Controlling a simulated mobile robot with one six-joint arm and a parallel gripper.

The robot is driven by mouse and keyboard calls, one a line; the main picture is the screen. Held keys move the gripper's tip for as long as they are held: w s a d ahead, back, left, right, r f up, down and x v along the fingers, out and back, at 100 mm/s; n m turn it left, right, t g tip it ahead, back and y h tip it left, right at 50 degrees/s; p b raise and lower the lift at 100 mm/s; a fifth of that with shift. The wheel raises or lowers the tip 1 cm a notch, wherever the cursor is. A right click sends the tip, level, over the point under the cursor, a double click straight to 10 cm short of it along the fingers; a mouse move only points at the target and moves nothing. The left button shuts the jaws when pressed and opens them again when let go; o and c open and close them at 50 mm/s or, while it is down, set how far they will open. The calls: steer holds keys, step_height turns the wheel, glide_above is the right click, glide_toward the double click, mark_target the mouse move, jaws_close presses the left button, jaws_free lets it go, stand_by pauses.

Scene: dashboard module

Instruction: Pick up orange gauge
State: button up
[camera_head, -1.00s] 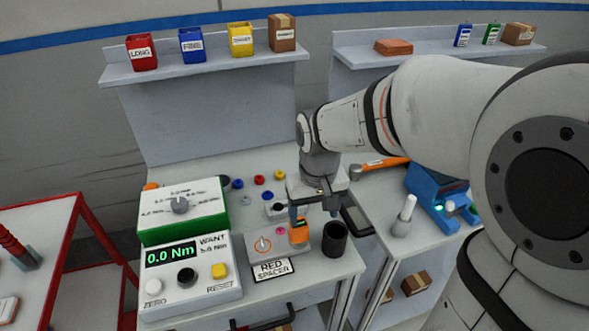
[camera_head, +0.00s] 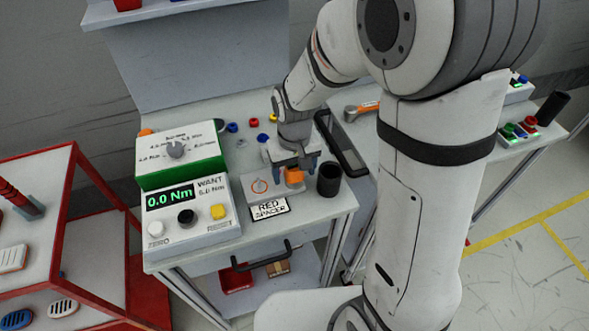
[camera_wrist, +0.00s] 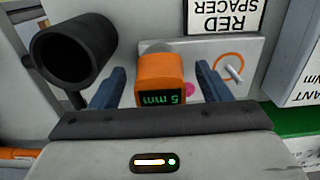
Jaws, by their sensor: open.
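The orange gauge (camera_head: 294,176) stands on a pale plate (camera_head: 254,187) on the bench. In the wrist view the gauge (camera_wrist: 160,70) shows a dark display with green "5 mm" writing. My gripper (camera_head: 293,174) is low over the gauge, pointing down. In the wrist view its two blue fingers (camera_wrist: 161,76) are open, one on each side of the gauge, with a visible gap on both sides. The lower part of the gauge is partly hidden.
A black cup (camera_head: 329,180) stands close on the right of my gripper. A "RED SPACER" label (camera_head: 270,208) lies in front. The torque display box (camera_head: 190,215) is on the left. A pin in an orange ring (camera_wrist: 232,70) is beside the gauge.

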steer(key=c, duration=1.2)
